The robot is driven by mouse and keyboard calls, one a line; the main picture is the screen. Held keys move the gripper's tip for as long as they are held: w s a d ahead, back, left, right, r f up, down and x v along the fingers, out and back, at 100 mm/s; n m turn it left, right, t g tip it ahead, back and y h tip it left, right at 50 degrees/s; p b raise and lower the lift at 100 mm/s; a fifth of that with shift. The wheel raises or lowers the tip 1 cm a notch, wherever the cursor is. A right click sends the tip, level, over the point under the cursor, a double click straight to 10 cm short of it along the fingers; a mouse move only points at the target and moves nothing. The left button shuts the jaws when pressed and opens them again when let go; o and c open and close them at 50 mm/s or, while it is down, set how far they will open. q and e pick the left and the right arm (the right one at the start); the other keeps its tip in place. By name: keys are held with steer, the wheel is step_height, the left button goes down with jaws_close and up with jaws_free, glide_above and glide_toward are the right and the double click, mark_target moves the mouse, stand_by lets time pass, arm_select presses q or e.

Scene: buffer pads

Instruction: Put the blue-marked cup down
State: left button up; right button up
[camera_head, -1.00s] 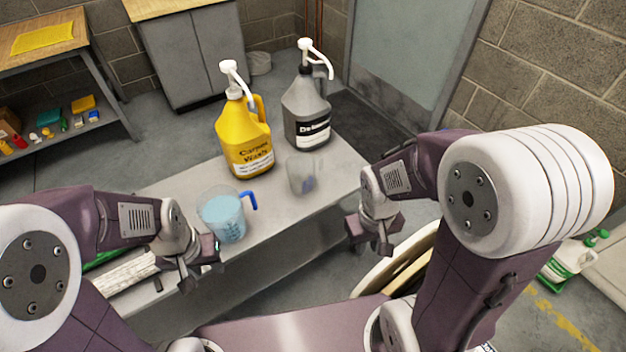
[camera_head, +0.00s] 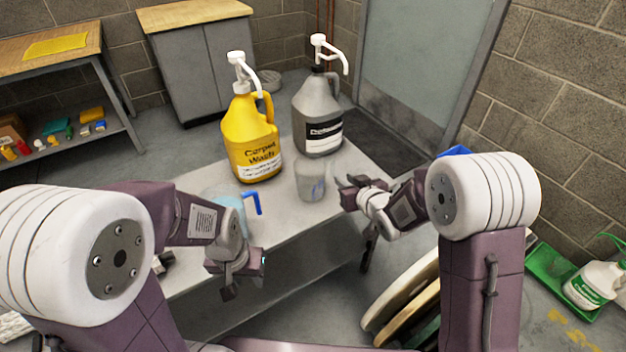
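A clear cup (camera_head: 309,180) with a blue mark on its side stands upright on the grey table (camera_head: 285,215), in front of the jugs. My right gripper (camera_head: 342,191) is just right of the cup, pointing toward it. Its fingers look apart and empty, with a small gap to the cup. A measuring jug with a blue handle (camera_head: 252,202) and pale blue contents stands left of the cup, mostly hidden behind my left arm. My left gripper (camera_head: 246,280) is open and empty, in front of the table's near edge, below the measuring jug.
A yellow carpet wash jug (camera_head: 251,140) and a grey pump jug (camera_head: 318,115) stand close behind the cup. Round boards (camera_head: 405,305) lean below the table at right. A green tray (camera_head: 553,280) with a white bottle (camera_head: 597,285) is at far right.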

mark_target(333, 170)
steer(key=shift+w+a+y, duration=0.3)
steer(key=shift+a, duration=0.15)
steer(key=shift+r, duration=0.15)
steer(key=shift+w+a+f, duration=0.15)
steer(key=shift+w+f, duration=0.05)
steer(key=shift+w, duration=0.1)
steer(key=b+x, duration=0.1)
steer(key=x, duration=0.3)
steer(key=b+x, duration=0.1)
steer(key=x, duration=0.1)
steer(key=b+x, duration=0.1)
steer(key=shift+w+d+f, duration=0.15)
steer(key=shift+d+f, duration=0.05)
steer(key=shift+f, duration=0.2)
steer(key=shift+w+a+f, duration=0.1)
steer(key=shift+w+a, duration=0.05)
steer(key=shift+w, duration=0.15)
jaws_close()
